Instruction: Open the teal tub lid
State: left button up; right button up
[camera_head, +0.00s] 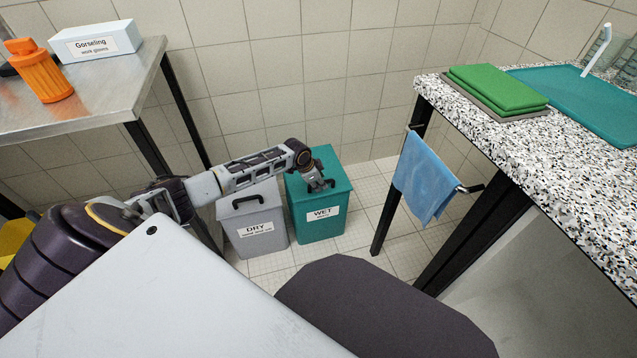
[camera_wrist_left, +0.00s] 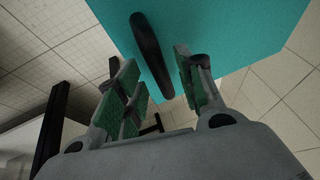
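The teal tub (camera_head: 321,213), labelled WET, stands on the tiled floor against the wall. Its teal lid (camera_head: 328,163) appears closed and carries a dark handle (camera_head: 322,186). My left gripper (camera_head: 316,184) is at the lid from above, partly covering the handle. In the left wrist view the gripper (camera_wrist_left: 158,92) is open, its green-padded fingers on either side of the dark handle (camera_wrist_left: 152,55), with gaps showing. The lid (camera_wrist_left: 225,30) fills the top of that view. My right gripper is not in either view.
A grey tub (camera_head: 256,235) labelled DRY stands just left of the teal one. A blue cloth (camera_head: 425,178) hangs on a rail at the speckled counter (camera_head: 570,160) to the right. A metal table (camera_head: 95,100) stands at the left.

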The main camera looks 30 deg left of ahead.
pick_arm(q)
grip_shut()
dwell(0.3)
jog(key=shift+r, duration=0.1)
